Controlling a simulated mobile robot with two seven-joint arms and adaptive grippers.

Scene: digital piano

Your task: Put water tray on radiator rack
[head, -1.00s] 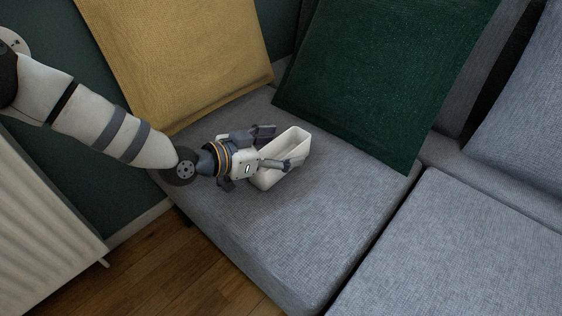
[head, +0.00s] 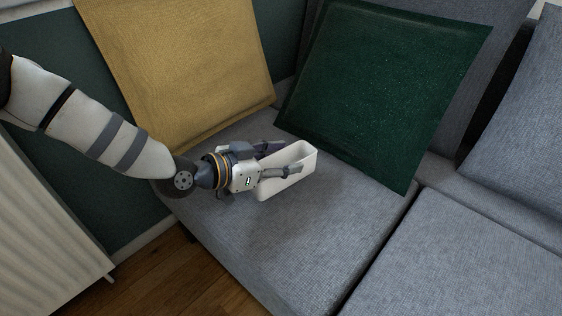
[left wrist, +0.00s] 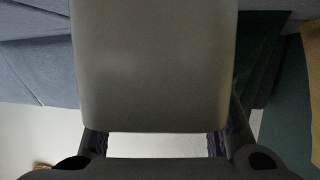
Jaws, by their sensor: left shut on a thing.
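The water tray (head: 274,188) is a white, open, long box at the sofa's left seat, with its open side up in the head view. My left gripper (head: 279,159) is shut on it, with one finger on the near side and the other toward the far side. I cannot tell whether the tray touches the seat. In the left wrist view the tray (left wrist: 155,70) fills the middle, between the two fingers of my left gripper (left wrist: 162,140). A white ribbed radiator (head: 45,225) stands at the left edge; no rack shows on it. My right gripper is out of view.
The grey sofa seat (head: 300,240) is clear in front of the tray. A yellow cushion (head: 180,70) and a dark green cushion (head: 385,90) lean behind it. Wooden floor (head: 170,275) shows between the radiator and sofa.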

